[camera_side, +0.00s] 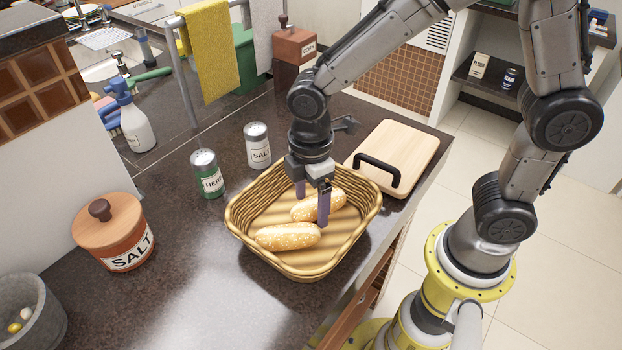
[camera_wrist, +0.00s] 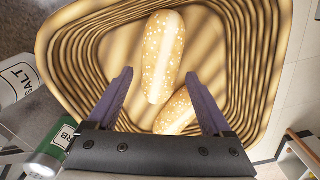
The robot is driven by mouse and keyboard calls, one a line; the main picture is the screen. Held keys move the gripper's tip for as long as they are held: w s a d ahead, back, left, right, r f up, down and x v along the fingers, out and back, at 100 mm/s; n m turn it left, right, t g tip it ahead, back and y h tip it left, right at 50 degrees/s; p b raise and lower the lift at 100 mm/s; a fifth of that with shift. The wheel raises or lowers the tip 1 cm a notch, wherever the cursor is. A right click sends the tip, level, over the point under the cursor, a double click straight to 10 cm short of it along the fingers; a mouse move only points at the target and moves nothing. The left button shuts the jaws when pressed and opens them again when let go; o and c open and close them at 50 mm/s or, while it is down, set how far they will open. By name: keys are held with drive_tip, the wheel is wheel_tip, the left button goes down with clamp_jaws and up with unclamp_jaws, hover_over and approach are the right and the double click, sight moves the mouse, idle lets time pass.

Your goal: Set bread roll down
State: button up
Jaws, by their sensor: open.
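Two seeded golden bread rolls lie in the wicker basket (camera_side: 241,207). The back roll (camera_side: 338,196) is at the fingers of my gripper (camera_side: 311,206), which reaches down into the basket. The front roll (camera_side: 287,236) lies closer to the near-left wall. In the wrist view one roll (camera_wrist: 163,55) lies lengthwise just ahead of and between the spread fingertips of my gripper (camera_wrist: 158,77). The other roll (camera_wrist: 178,112) is partly hidden by the gripper body and right finger. The fingers are apart, with clear gaps beside the roll.
A herb shaker (camera_side: 207,173) and a salt shaker (camera_side: 257,146) stand behind the basket. A wooden board (camera_side: 405,150) with a black handle lies to its right. A salt jar (camera_side: 110,232) stands at left. The dark counter (camera_side: 180,290) is clear in front.

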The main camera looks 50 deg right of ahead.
sight(311, 203)
wheel_tip(311, 203, up, 12)
drive_tip(key=s+d+r+m+t, duration=0.2)
drive_tip(key=s+d+m+t, duration=0.3)
drive_tip(key=s+d+m, duration=0.7)
drive_tip(key=shift+s+d+m+t, duration=0.2)
drive_tip(key=shift+m+t, duration=0.1)
drive_tip(key=shift+m, duration=0.5)
idle(0.5)
